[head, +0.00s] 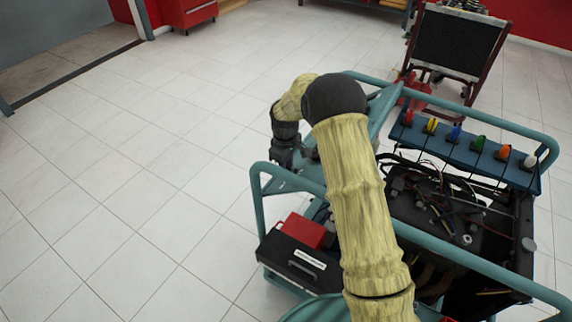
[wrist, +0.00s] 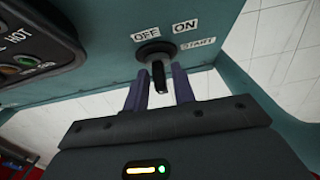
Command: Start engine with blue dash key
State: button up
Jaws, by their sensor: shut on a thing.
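In the wrist view, a dark key (wrist: 158,75) sits in the round switch of a teal dash panel (wrist: 100,72). The labels OFF, ON and START are set around the switch. My gripper (wrist: 159,80) has its two purple fingers on either side of the key and is shut on it. The key's grip end points toward my gripper. Which label the key is turned to I cannot tell. In the head view, my gripper (head: 283,152) is at the far side of the teal trainer frame (head: 258,195), partly hidden, and the key is not visible there.
A row of coloured knobs, with a blue one (head: 455,133), stands on a blue rack (head: 468,152) at the right. The open engine bay with loose wires lies below it. A black case (head: 297,262) and a red box (head: 305,231) sit left of my arm. Tiled floor at left is clear.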

jog(key=shift+s+a+f+m+t+h+b, duration=0.1)
jog(key=shift+a+f+m+t+h+b, duration=0.1)
jog(key=shift+m+t+h+b, duration=0.45)
jog(key=shift+d+r+m, duration=0.1)
jog(key=shift+r+m, duration=0.1)
jog(key=shift+m, duration=0.15)
jog(key=o, duration=0.7)
jog(key=shift+c, duration=0.2)
jog(key=shift+r, duration=0.15)
notch_tip(320, 180, up, 17)
jog(key=s+a+b, duration=0.1)
jog(key=s+a, duration=0.1)
jog(key=shift+s+b, duration=0.25)
jog(key=shift+b, duration=0.05)
